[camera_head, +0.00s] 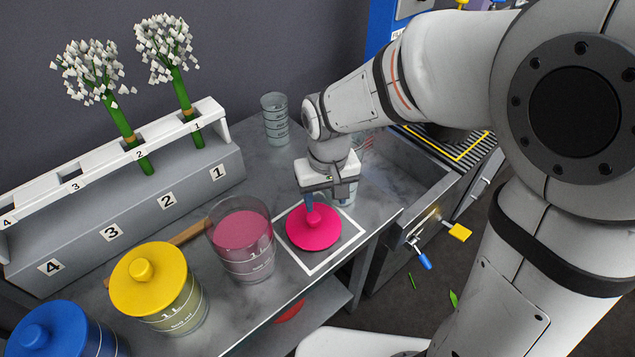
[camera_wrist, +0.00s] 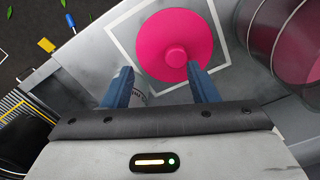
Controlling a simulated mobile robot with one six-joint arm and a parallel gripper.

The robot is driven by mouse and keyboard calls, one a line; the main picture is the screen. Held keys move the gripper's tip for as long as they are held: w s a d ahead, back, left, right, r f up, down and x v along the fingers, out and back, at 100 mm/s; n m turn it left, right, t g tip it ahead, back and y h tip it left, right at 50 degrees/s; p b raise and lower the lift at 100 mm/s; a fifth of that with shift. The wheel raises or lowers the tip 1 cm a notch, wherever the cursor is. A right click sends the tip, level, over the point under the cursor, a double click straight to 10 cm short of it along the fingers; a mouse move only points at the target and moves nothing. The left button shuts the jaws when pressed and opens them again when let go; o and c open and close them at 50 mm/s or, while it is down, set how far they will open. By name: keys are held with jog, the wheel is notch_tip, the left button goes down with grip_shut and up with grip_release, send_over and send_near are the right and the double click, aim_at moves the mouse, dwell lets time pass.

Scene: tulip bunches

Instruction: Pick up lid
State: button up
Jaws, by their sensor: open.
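The pink lid (camera_head: 313,230) lies flat inside a white square outline on the grey counter, with a round knob on top. It also shows in the wrist view (camera_wrist: 165,40), with its knob a little to the left of the right finger's tip. My gripper (camera_head: 322,200) is above the lid. In the wrist view my gripper (camera_wrist: 160,80) has its two blue fingers spread apart with nothing between them, and the right finger overlaps the lid's lower edge. Whether a finger touches the lid cannot be told.
An open jar of pink liquid (camera_head: 241,240) stands left of the lid. A yellow-lidded jar (camera_head: 160,285) and a blue-lidded jar (camera_head: 60,335) stand further left. Clear cups (camera_head: 274,118) stand behind. A numbered rack (camera_head: 120,200) holds two white flower bunches. A sink (camera_head: 400,180) is to the right.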

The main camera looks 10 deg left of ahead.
aim_at(313, 216)
jog(key=shift+s+a+n, duration=0.15)
jog(key=shift+a+n, duration=0.15)
jog(key=shift+a, duration=0.85)
jog(key=f, duration=0.8)
jog(key=shift+w+a, duration=0.15)
jog(key=shift+w, duration=0.1)
jog(key=shift+r, duration=0.1)
jog(key=c, duration=1)
jog(key=shift+c, duration=0.2)
